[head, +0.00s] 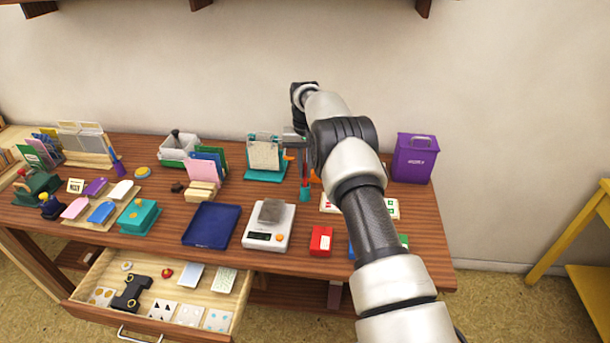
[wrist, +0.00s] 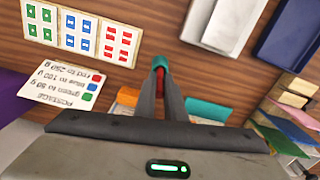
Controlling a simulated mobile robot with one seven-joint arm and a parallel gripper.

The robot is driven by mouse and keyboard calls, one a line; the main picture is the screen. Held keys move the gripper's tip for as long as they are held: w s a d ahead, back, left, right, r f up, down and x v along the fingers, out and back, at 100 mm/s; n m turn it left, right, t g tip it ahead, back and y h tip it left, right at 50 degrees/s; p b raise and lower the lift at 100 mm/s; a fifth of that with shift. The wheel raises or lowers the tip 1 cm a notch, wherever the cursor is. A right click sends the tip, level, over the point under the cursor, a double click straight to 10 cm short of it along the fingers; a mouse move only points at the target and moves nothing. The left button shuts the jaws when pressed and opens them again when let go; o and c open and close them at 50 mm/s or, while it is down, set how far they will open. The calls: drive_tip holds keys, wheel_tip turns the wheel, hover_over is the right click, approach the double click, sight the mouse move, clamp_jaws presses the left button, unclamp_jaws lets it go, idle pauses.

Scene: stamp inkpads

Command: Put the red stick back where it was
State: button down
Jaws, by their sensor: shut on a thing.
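My gripper (head: 304,157) points down at the back of the table, right of the teal stand with a paper sheet. In the wrist view my gripper (wrist: 160,82) has its fingers closed together on the red stick (wrist: 160,74). In the head view the red stick (head: 305,180) shows below the fingers, upright, right at the mouth of a small teal cup (head: 305,194). How deep its lower end sits in the cup is hidden.
The teal stand (head: 264,174) is close on the left. An orange thing (head: 315,179) is close on the right, partly behind my arm. A scale (head: 268,227) with a grey block and a blue tray (head: 211,225) lie in front. A purple bin (head: 413,160) stands at the right.

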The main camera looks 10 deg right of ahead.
sight(305, 178)
drive_tip(key=shift+f, duration=1)
drive_tip(key=shift+f, duration=0.1)
drive_tip(key=c, duration=1.8)
unclamp_jaws()
drive_tip(key=shift+c, duration=0.2)
